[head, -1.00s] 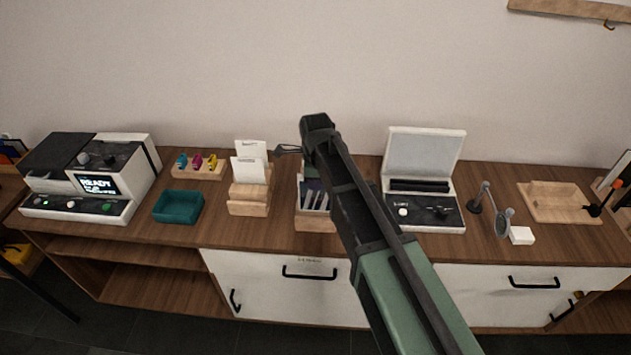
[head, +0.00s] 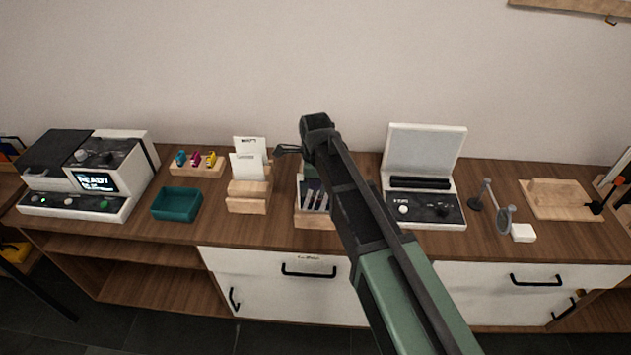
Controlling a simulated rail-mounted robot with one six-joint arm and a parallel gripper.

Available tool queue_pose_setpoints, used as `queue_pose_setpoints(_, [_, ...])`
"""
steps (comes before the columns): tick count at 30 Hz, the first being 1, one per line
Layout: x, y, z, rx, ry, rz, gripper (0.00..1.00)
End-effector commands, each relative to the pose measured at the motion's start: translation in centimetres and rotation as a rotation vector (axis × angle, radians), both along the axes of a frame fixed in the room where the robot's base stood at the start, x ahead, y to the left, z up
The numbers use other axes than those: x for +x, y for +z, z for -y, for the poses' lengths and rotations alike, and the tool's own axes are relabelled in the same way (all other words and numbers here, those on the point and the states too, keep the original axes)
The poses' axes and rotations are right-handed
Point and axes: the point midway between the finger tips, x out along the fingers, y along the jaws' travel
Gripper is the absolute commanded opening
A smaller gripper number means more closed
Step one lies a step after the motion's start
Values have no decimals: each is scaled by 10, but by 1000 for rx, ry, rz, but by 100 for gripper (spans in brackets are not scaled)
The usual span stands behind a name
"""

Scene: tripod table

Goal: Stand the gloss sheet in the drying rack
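Two white sheets (head: 247,167) stand upright in a stepped wooden holder (head: 247,204), left of the picture's middle. I cannot tell which sheet, if either, is the gloss one. A wooden rack with dark slots (head: 314,222) stands to its right, partly hidden behind my arm; it may be the drying rack. My gripper (head: 286,150) points left, just right of the sheets in the picture and seemingly above the counter. It is small and dark, and I cannot tell whether its fingers are open or hold anything.
A machine with a lit "READY" screen (head: 95,182) stands at left. Near it are a teal tray (head: 176,204) and a wooden block with coloured pieces (head: 196,164). Right of my arm are an open-lidded device (head: 424,206), a magnifier stand (head: 490,205), a white block (head: 522,233) and a wooden board (head: 560,199).

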Motion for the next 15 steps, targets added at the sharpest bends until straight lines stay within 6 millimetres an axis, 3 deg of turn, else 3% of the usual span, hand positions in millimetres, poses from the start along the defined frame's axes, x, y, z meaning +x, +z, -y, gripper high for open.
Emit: queue_pose_setpoints(15, [0, -36, 0, 0, 0, 0, 0])
